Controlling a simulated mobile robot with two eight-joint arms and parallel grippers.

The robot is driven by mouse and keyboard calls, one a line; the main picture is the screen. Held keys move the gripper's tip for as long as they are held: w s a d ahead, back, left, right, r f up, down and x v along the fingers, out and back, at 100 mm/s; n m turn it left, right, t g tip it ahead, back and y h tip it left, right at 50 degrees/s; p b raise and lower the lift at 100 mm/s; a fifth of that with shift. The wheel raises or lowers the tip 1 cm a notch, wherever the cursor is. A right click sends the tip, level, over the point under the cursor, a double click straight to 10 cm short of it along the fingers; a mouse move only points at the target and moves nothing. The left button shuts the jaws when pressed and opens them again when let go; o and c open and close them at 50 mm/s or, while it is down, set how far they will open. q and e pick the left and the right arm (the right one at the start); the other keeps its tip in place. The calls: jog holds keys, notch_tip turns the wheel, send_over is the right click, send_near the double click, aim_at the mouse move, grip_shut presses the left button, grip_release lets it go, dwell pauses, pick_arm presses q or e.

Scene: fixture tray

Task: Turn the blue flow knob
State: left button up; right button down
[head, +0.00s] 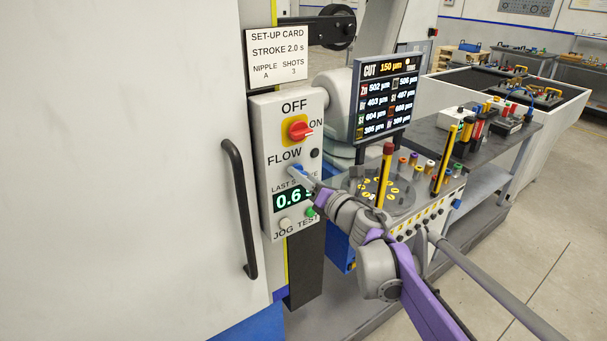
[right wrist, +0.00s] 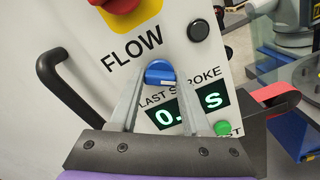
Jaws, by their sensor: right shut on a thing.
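The blue flow knob (head: 297,169) sits on the light grey control panel (head: 262,135), just beside the word FLOW. In the right wrist view the knob (right wrist: 160,73) shows as a rounded blue cap. My right gripper (head: 300,171) reaches in from the lower right, and its two thin fingers close on the knob; it also shows in the right wrist view (right wrist: 159,80). The fingers partly cover the green LAST STROKE display (head: 289,199), which reads 0.6 in the head view. My left gripper is not in view.
A red rotary switch (head: 299,130) is above the knob, with a black button (head: 315,153) to its right. JOG and green TEST (head: 310,212) buttons are below. A black door handle (head: 238,210) stands left. A screen (head: 385,100) and tool-filled fixture tray (head: 430,215) are right.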

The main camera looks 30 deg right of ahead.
jog(key=shift+n, duration=0.5)
jog(key=shift+c, duration=1.8)
grip_release()
jog(key=s+b, duration=0.1)
jog(key=s, duration=0.9)
jog(key=shift+s+d, duration=0.4)
jog(key=shift+d, duration=0.05)
